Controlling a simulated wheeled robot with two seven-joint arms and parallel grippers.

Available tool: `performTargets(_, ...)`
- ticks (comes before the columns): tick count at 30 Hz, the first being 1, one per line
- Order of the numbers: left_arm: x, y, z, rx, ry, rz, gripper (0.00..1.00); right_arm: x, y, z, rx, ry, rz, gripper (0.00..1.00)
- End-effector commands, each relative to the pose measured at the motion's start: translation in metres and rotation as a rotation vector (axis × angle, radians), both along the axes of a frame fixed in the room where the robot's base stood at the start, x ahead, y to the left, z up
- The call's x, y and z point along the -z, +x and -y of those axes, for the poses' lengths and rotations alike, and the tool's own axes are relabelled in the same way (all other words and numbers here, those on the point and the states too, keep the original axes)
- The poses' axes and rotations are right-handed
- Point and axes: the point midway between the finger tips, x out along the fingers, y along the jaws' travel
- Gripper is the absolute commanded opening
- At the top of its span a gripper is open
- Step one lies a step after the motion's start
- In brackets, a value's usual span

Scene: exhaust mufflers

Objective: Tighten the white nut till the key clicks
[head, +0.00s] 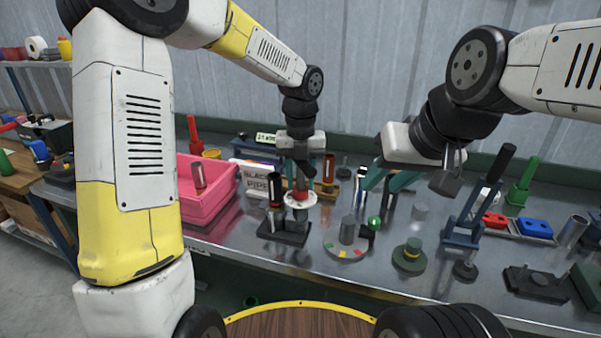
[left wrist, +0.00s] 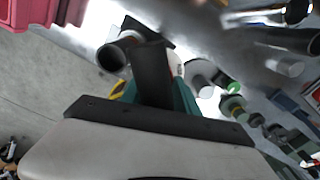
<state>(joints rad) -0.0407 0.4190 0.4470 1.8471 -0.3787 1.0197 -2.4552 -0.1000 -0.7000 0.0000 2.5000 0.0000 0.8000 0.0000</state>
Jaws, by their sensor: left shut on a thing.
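My left gripper (head: 301,182) points straight down over the bench and is shut on a red-and-dark piece, probably the key. Directly below it is a white round flanged piece (head: 298,203), probably the white nut, above a black fixture base (head: 284,232). A dark upright cylinder (head: 275,190) stands beside it on the left. In the left wrist view the teal fingers (left wrist: 186,98) are partly hidden behind a dark bar (left wrist: 155,75); the nut's contact with the key cannot be made out. My right gripper (head: 388,181) is open and empty above the bench, its teal fingers apart.
A pink bin (head: 208,205) stands left of the fixture. A grey round base with coloured marks (head: 347,252) and a green stepped piece (head: 409,258) are to the right. A blue stand (head: 462,235) and red and blue blocks (head: 535,228) lie further right. The front bench strip is mostly clear.

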Motion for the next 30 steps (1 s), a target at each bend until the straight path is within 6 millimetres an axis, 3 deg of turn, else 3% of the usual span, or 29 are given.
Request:
performTargets(13, -0.003, 0.001, 0.0, 0.005, -0.001, 0.002, 0.0, 0.0, 0.0, 0.0, 0.0, 0.0, 0.0, 0.36)
performTargets(30, -0.037, 0.001, 0.0, 0.004, -0.001, 0.002, 0.0, 0.0, 0.0, 0.0, 0.0, 0.0, 0.0, 0.36)
